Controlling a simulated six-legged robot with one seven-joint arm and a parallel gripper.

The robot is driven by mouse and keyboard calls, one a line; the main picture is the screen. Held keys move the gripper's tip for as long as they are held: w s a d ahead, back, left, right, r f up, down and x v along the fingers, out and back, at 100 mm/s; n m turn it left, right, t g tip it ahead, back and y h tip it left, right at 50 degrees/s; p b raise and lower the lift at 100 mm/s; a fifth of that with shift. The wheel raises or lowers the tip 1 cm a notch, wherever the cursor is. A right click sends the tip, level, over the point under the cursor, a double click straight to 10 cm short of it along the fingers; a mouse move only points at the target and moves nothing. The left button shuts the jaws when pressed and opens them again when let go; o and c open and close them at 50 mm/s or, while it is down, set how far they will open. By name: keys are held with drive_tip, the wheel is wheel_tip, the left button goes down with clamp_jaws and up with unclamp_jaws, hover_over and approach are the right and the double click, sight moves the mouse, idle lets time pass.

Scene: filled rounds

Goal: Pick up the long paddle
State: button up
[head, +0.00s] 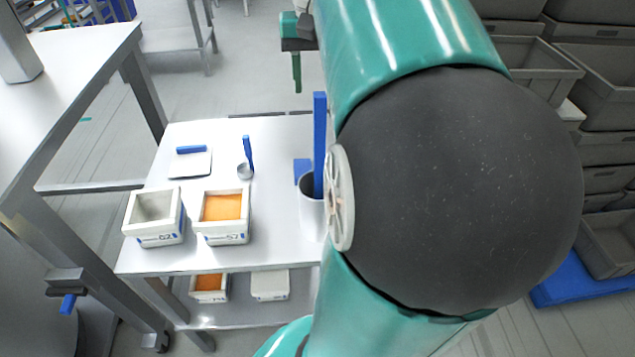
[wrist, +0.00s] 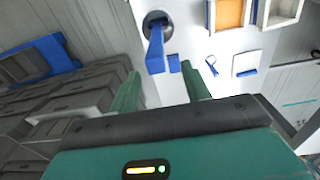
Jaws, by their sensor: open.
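In the wrist view the paddle (wrist: 155,52) leans out of the cup (wrist: 147,20) towards my gripper. A shorter blue piece (head: 302,168) shows beside it at the cup. My gripper (wrist: 162,84) is open and empty, with its green fingers spread to either side of the paddle's line of sight. The paddle appears beyond the fingertips, not touched. In the head view my arm hides most of the gripper; one green finger (head: 297,72) shows.
Two white bins, one empty (head: 150,232) and one with orange filling (head: 226,236), stand on the table's near side. A small blue-handled scoop (head: 246,168) and a white scale (head: 188,165) lie behind. Grey crates (head: 605,145) stack at right. A larger table (head: 60,80) is left.

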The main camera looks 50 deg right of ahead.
drive_tip(key=shift+d+f, duration=0.2)
drive_tip(key=shift+f, duration=0.65)
drive_tip(key=shift+s+a+f, duration=0.1)
drive_tip(key=shift+a+f, duration=0.15)
drive_tip(key=shift+f, duration=0.3)
drive_tip(key=f, duration=0.5)
drive_tip(key=shift+s, duration=0.2)
drive_tip(key=shift+d+r, duration=0.1)
clamp_jaws()
